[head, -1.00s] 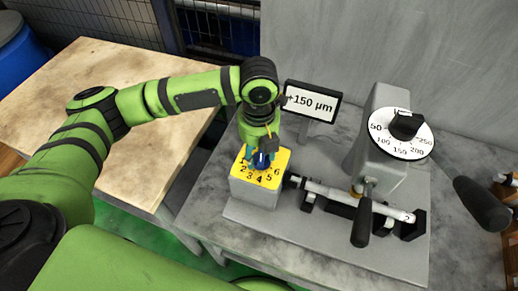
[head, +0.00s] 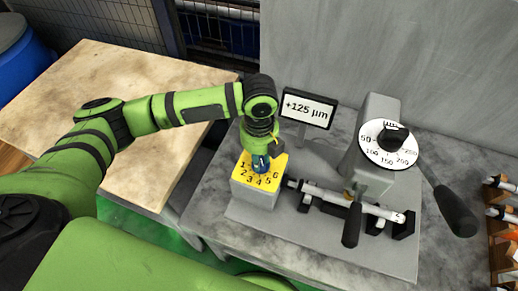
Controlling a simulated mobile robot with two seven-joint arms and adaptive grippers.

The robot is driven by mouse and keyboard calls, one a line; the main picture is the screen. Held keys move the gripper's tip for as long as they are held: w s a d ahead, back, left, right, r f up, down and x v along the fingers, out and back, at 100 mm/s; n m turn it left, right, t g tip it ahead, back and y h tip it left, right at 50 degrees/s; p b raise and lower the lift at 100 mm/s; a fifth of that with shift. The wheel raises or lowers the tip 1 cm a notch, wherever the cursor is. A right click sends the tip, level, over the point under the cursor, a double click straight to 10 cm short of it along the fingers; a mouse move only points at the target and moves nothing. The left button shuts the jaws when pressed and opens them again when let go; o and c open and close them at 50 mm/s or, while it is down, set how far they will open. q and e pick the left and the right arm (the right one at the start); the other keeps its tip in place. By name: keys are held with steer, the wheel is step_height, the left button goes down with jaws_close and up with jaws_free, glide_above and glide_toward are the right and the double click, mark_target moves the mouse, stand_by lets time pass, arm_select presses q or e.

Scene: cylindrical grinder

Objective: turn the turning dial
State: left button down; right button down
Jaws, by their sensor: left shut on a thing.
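The turning dial (head: 246,181) has a yellow face numbered 1 to 6 on top of a grey block at the left end of the grinder. My left gripper (head: 261,164) points down onto the middle of this face and is shut on the dial's knob. The fingers mostly hide the knob, and its pointer cannot be read. The display (head: 308,108) behind it reads +125 µm. My right gripper is not in view.
A white round scale (head: 372,149) with a black knob is on the grey housing to the right. A bare wooden table (head: 110,80) is at the left.

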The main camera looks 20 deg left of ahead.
arm_select(q)
steer(key=shift+d+n+p, duration=0.1)
steer(key=shift+n+p, duration=0.9)
steer(key=shift+n, duration=0.1)
steer(key=c, duration=1)
jaws_free()
steer(key=shift+c, duration=0.2)
steer(key=shift+r, duration=0.15)
step_height(320, 180, up, 12)
steer(key=shift+s, duration=0.1)
